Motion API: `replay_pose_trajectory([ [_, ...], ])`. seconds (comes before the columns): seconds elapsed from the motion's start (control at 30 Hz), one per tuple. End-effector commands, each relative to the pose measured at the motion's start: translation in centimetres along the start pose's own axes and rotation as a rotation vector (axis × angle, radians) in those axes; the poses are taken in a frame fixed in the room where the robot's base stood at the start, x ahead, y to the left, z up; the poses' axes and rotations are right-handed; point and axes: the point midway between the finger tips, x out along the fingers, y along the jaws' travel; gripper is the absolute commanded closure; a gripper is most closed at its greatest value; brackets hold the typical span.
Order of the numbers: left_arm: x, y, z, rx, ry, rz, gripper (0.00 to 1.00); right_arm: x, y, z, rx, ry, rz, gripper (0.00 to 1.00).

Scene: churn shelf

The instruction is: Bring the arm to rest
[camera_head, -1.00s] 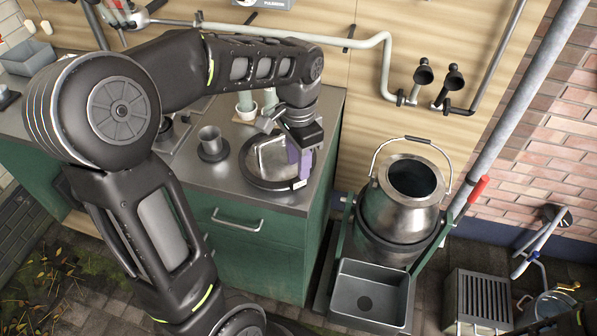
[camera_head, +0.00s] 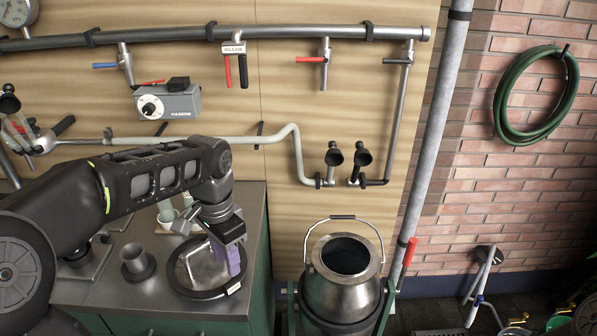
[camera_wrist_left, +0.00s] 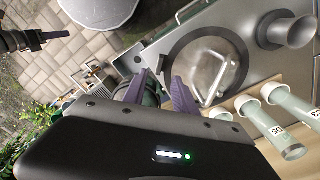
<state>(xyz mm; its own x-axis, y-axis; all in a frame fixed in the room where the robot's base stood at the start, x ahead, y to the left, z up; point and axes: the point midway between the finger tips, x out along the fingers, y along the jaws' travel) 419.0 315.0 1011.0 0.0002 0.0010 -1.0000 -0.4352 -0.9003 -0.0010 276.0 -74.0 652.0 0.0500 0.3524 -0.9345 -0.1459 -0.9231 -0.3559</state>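My left arm comes in from the left in the head view. Its gripper (camera_head: 232,262) hangs over the right side of a round dark-rimmed lid (camera_head: 180,284) with a metal handle, on the steel counter. In the left wrist view the two purple fingers (camera_wrist_left: 162,84) stand apart with nothing between them, so the gripper is open. The lid (camera_wrist_left: 172,56) and its pale handle (camera_wrist_left: 216,80) lie beyond the fingers. I cannot tell whether a fingertip touches the lid.
A metal churn (camera_head: 341,290) with a raised bail handle stands right of the counter (camera_head: 255,225). A steel cup (camera_head: 136,262) stands left of the lid. Pale tubes (camera_wrist_left: 282,128) are near the wrist. Pipes (camera_head: 300,142) run along the wall behind.

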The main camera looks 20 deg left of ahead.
Motion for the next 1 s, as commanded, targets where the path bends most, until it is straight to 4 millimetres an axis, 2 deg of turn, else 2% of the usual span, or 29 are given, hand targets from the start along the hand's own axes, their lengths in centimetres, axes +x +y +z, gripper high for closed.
replay_pose_trajectory([
  [0.13,0.0,-0.1,-0.2,-0.013,0.009,-0.004,0.66,0.0,0.0,0.0,0.000,0.000,0.000,0.64],
  [0.23,-0.1,-0.6,-1.7,-0.043,0.069,-0.024,0.66,0.0,0.0,0.0,0.000,0.000,0.000,0.64],
  [0.37,0.4,-0.8,-5.4,-0.108,0.225,-0.046,0.66,0.0,0.0,0.0,0.000,0.000,0.000,0.64],
  [0.43,1.9,0.0,-8.2,-0.147,0.318,-0.036,0.66,0.0,0.0,0.0,0.000,0.000,0.000,0.64],
  [0.47,3.0,0.7,-9.4,-0.168,0.353,-0.024,0.66,0.0,0.0,0.0,0.000,0.000,0.000,0.64],
  [0.53,6.5,2.7,-11.9,-0.222,0.423,0.017,0.66,0.0,0.0,0.0,0.000,0.000,0.000,0.64],
  [0.57,8.4,3.8,-12.8,-0.250,0.446,0.039,0.66,0.0,0.0,0.0,0.000,0.000,0.000,0.64],
  [0.6,11.3,5.5,-13.7,-0.291,0.468,0.072,0.66,0.0,0.0,0.0,0.000,0.000,0.000,0.64],
  [0.7,18.4,10.0,-13.7,-0.406,0.486,0.152,0.66,0.0,0.0,0.0,0.000,0.000,0.000,0.64],
  [0.77,22.3,12.9,-12.5,-0.469,0.469,0.192,0.66,0.0,0.0,0.0,0.000,0.000,0.000,0.64],
  [0.8,24.7,14.7,-11.3,-0.507,0.449,0.215,0.66,0.0,0.0,0.0,0.000,0.000,0.000,0.64],
  [0.9,29.6,19.3,-7.3,-0.576,0.369,0.261,0.66,0.0,0.0,0.0,0.000,0.000,0.000,0.64],
  [1.0,32.7,23.1,-3.2,-0.600,0.268,0.298,0.66,0.0,0.0,0.0,0.000,0.000,0.000,0.64],
])
